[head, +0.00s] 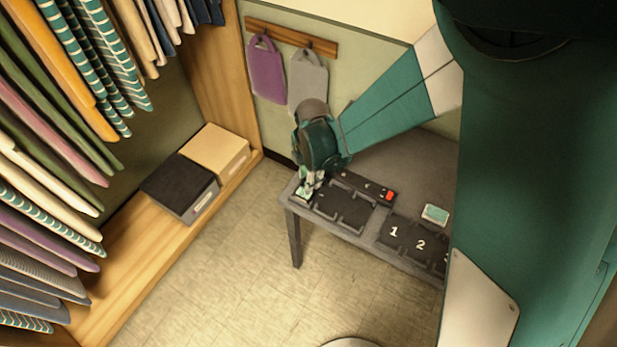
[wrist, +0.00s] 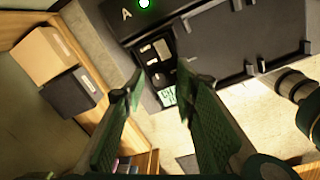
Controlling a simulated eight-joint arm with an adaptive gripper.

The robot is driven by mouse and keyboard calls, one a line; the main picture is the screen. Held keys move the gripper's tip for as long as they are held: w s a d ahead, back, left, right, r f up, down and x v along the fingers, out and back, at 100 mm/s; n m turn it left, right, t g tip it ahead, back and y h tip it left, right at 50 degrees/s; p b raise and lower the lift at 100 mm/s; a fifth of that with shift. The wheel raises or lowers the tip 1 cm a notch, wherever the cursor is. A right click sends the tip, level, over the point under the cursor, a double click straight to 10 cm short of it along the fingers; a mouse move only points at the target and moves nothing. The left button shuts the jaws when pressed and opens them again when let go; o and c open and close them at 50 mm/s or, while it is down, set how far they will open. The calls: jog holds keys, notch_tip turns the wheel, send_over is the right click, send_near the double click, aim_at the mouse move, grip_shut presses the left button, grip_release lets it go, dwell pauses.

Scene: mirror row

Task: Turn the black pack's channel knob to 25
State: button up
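The black pack (wrist: 155,58) stands in the wrist view just beyond my fingertips, in the slot beside the letter A and a lit green light. Its end carries small pale and dark parts and a small green display (wrist: 168,96); the digits are too small to read. I cannot tell which part is the channel knob. My gripper (wrist: 160,85) is open, its green fingers either side of the pack's lower end, with nothing seen between them held. In the head view my gripper (head: 308,188) is at the table's left end and hides most of the pack.
The grey table (head: 405,165) bears a black dock bar with a red button (head: 390,195), an empty-looking black tray (head: 343,208), a numbered black mat (head: 408,236) and a pale green-topped item (head: 435,213). Two boxes (head: 180,188) sit on the wooden shelf at left. Floor between is clear.

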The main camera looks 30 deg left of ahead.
jog(key=shift+c, duration=0.5)
jog(key=c, duration=0.8)
jog(key=shift+m+b, duration=0.45)
jog(key=shift+m, duration=0.35)
jog(key=shift+f+m+b, duration=0.1)
jog(key=shift+m+b, duration=0.5)
jog(key=shift+m, duration=0.6)
jog(key=shift+m+b, duration=0.6)
jog(key=shift+m, duration=1.2)
jog(key=shift+h, duration=0.3)
jog(key=o, duration=0.9)
